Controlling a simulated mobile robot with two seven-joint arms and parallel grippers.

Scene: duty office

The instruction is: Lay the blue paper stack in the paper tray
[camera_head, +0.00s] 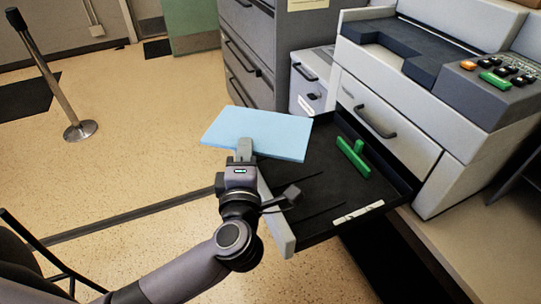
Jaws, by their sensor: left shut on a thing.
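The blue paper stack (268,133) is a flat light-blue slab. My left gripper (245,150) is shut on its near edge and holds it roughly level. In the picture the stack overlaps the back left part of the open paper tray; I cannot tell its exact height above it. The paper tray (310,190) is a dark drawer pulled out from the pale copier, with a light front panel at the left. A green T-shaped guide (354,157) stands inside it toward the right. My right gripper is not in view.
The pale copier (400,110) with a control panel stands at the right. A grey filing cabinet (250,50) is behind the stack. A stanchion post (58,80) stands at the far left. The floor at left is mostly clear.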

